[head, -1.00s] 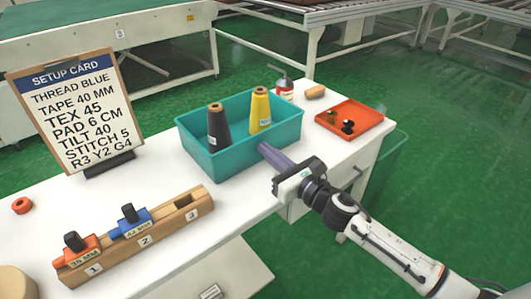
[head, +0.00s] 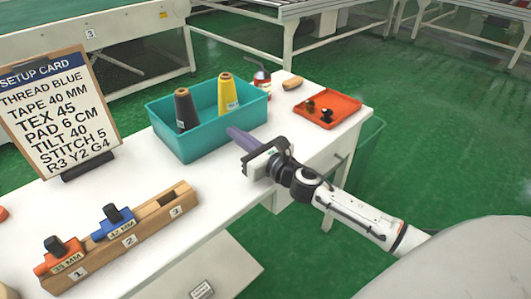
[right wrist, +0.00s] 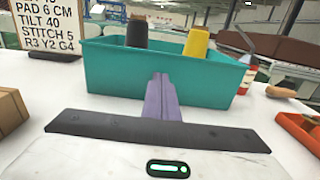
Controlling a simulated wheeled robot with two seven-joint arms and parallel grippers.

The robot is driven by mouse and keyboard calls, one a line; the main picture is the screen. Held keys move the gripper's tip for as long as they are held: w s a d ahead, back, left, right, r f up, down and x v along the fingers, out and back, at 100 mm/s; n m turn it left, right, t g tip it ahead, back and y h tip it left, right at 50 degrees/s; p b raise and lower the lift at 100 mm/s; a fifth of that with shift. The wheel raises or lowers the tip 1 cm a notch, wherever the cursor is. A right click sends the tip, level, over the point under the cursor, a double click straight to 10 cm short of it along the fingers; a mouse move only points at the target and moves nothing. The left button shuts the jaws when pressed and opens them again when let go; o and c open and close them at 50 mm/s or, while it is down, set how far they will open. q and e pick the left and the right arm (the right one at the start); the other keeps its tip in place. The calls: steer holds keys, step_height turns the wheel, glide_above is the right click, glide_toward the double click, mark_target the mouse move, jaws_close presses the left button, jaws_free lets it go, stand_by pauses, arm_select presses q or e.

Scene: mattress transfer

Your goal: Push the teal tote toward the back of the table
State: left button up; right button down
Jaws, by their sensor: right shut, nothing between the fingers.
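The teal tote (head: 197,147) stands upright on the white table (head: 225,182), with a dark thread cone (head: 186,110) and a yellow thread cone (head: 228,93) inside. It also fills the middle of the right wrist view (right wrist: 130,80). My right gripper (head: 231,131) is shut and empty, its purple fingers pointing at the tote's near wall. In the right wrist view the fingertips (right wrist: 160,76) overlap that wall; I cannot tell for certain whether they touch it. My left gripper is not in view.
An orange tray (head: 340,100) with small dark items lies right of the tote, near a red bottle (head: 262,80) and a tan piece (head: 292,84). A setup card (head: 57,105) stands left. A wooden block (head: 150,246) with slotted gauges sits front left.

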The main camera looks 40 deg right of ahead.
steer(key=s, duration=0.3)
steer(key=s+d, duration=0.1)
steer(key=s, duration=0.7)
steer(key=shift+s+d+b, duration=0.1)
steer(key=shift+d+b, duration=0.15)
steer(key=shift+b, duration=0.15)
steer(key=shift+s+d, duration=0.1)
steer(key=shift+s, duration=0.45)
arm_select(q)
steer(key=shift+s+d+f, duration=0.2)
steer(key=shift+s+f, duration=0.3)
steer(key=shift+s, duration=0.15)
